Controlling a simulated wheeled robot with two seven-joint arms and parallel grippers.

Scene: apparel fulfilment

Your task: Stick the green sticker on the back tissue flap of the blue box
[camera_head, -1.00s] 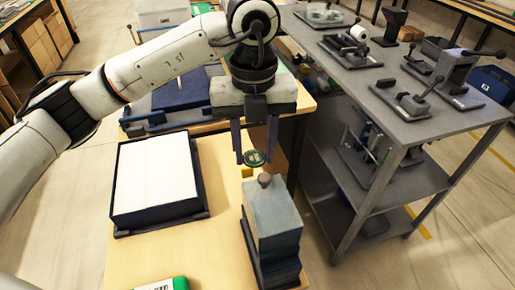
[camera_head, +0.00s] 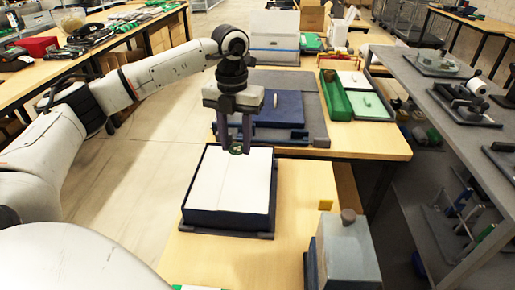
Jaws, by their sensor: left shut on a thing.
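The blue box (camera_head: 225,223) stands open on the near table, dark blue outside. White tissue (camera_head: 228,188) fills its top, with a faint fold line. My left gripper (camera_head: 236,150) points down over the back edge of the box, its fingers shut on the round green sticker (camera_head: 236,149) at their tips. The sticker appears at or just above the back part of the tissue; I cannot tell whether it touches. The gripper partly covers the back edge. My right gripper is not in view.
Behind are a blue box lid (camera_head: 278,108) on a dark fixture and a green tray (camera_head: 335,95). A grey shelf cart (camera_head: 440,150) stands right.

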